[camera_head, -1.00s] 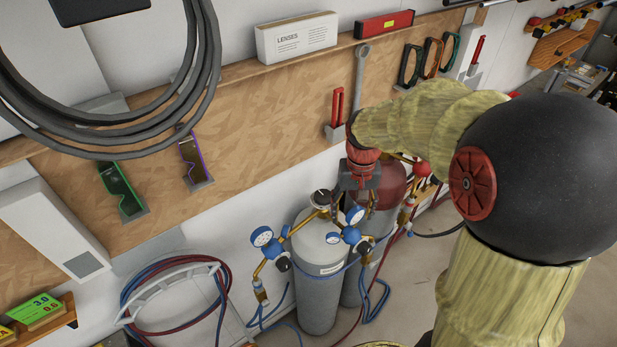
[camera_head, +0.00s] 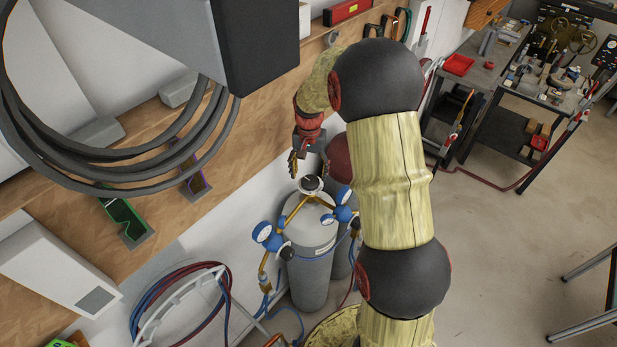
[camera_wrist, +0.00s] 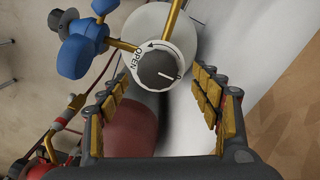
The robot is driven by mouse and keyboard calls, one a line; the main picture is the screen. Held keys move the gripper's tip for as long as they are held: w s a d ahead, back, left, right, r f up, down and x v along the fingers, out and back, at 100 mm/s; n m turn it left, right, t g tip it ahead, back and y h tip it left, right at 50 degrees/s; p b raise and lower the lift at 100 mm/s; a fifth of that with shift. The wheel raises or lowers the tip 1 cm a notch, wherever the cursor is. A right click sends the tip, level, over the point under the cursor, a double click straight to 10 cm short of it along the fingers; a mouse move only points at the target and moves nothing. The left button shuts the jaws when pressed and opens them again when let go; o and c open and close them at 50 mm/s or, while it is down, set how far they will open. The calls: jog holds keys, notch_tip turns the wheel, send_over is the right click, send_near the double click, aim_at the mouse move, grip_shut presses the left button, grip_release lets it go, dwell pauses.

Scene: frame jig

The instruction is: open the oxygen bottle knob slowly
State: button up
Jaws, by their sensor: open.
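The oxygen bottle (camera_head: 309,272) is a grey cylinder standing by the wall. Its round knob (camera_head: 311,184) is on top, with a white ring and dark centre. In the wrist view the knob (camera_wrist: 160,68) faces me, with "OPEN" and an arrow on its ring and a white pointer line toward the right. My gripper (camera_head: 305,165) is just above the knob in the head view. In the wrist view my gripper (camera_wrist: 163,82) is open, its yellow-padded fingers to either side of the knob and apart from it. The depth gap to the knob is hard to tell.
A dark red bottle (camera_head: 339,158) stands close behind, partly hidden by my arm. Blue gauges (camera_head: 267,236) on brass pipes flank the knob. Hoses (camera_head: 180,300) hang on a rack at lower left. A wooden wall board (camera_head: 160,215) is close by. Open floor lies right.

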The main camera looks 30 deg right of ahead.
aim_at(310, 181)
jog(key=shift+s+d+f, duration=0.1)
jog(key=shift+f, duration=0.45)
jog(key=shift+s+d+f, duration=0.1)
jog(key=shift+f, duration=0.45)
jog(key=shift+w+a+f, duration=0.1)
jog(key=shift+f, duration=0.4)
jog(key=shift+c, duration=0.7)
jog(key=c, duration=1)
